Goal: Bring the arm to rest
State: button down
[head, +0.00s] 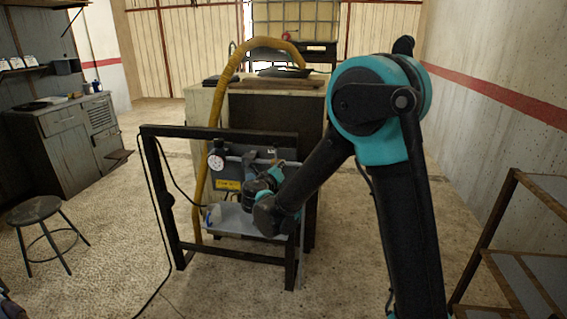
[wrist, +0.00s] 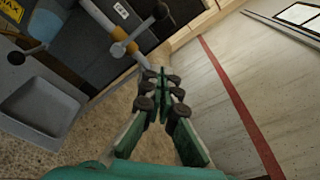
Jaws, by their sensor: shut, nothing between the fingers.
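My arm reaches from the right of the head view toward a black rack frame (head: 177,225) in the middle of the floor. My gripper (wrist: 161,85) shows in the wrist view with its fingers together and nothing between them. In the head view my wrist hides the fingertips. In the wrist view a grey rail (wrist: 112,30) with a yellow band and a lever handle (wrist: 135,35) lies just beyond the fingertips, to their upper left. I cannot tell whether they touch.
A grey tray (wrist: 38,108) sits low on the rack, left of my gripper. A pressure gauge (head: 215,162) and yellow hose (head: 212,110) are at the rack. A stool (head: 35,209) stands left, a metal shelf (head: 488,220) right. Floor between rack and stool is mostly clear.

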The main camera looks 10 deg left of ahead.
jog(key=shift+s, duration=0.3)
jog(key=s+d+f+m+g+h, duration=0.1)
jog(key=s+d+f+m+g, duration=0.1)
jog(key=d+m, duration=0.55)
jog(key=s+d+f+m+g+h, duration=0.1)
jog(key=s+d+f+m+g, duration=0.3)
jog(key=d, duration=0.6)
jog(key=s+d+f+m+g+h, duration=0.1)
jog(key=d+m, duration=0.7)
jog(key=d, duration=0.1)
jog(key=s+d+f+m+g+y, duration=0.1)
jog(key=s+d+f+m, duration=0.1)
jog(key=s+m, duration=0.5)
jog(key=s+d+f+m+g+y, duration=0.2)
jog(key=s+d+f+m, duration=0.1)
jog(key=s+m, duration=0.4)
jog(key=s+d+f+m+g+y, duration=0.2)
jog(key=s+d+f+m, duration=0.1)
jog(key=s+m, duration=0.5)
jog(key=shift+f+m, duration=0.45)
jog(key=shift+f, duration=0.3)
